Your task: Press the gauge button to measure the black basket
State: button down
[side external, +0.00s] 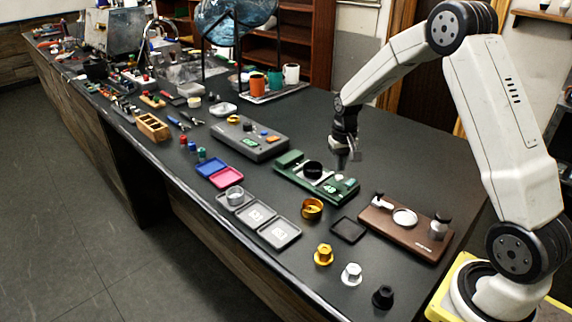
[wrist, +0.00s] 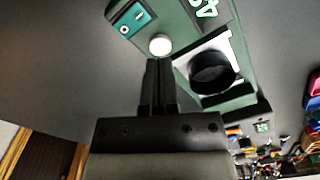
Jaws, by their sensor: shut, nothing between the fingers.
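The green gauge (side external: 290,174) stands on the dark counter. The black basket (side external: 313,169) sits upright on its pale plate; it also shows in the wrist view (wrist: 212,74). A round white button (wrist: 160,44) is on the gauge beside the basket, near a teal switch panel (wrist: 132,18). Part of a lit green number (wrist: 207,8) shows at the top edge. My gripper (side external: 342,163) is shut and empty over the gauge, right of the basket. In the wrist view its fingertips (wrist: 160,62) lie just short of the button; I cannot tell whether they touch it.
A brown stand (side external: 405,228) with metal parts is to the right. A grey device (side external: 250,138) is on the left.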

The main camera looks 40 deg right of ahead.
jog(key=shift+f, duration=1.25)
dwell(0.7)
jog(key=shift+r, duration=2.2)
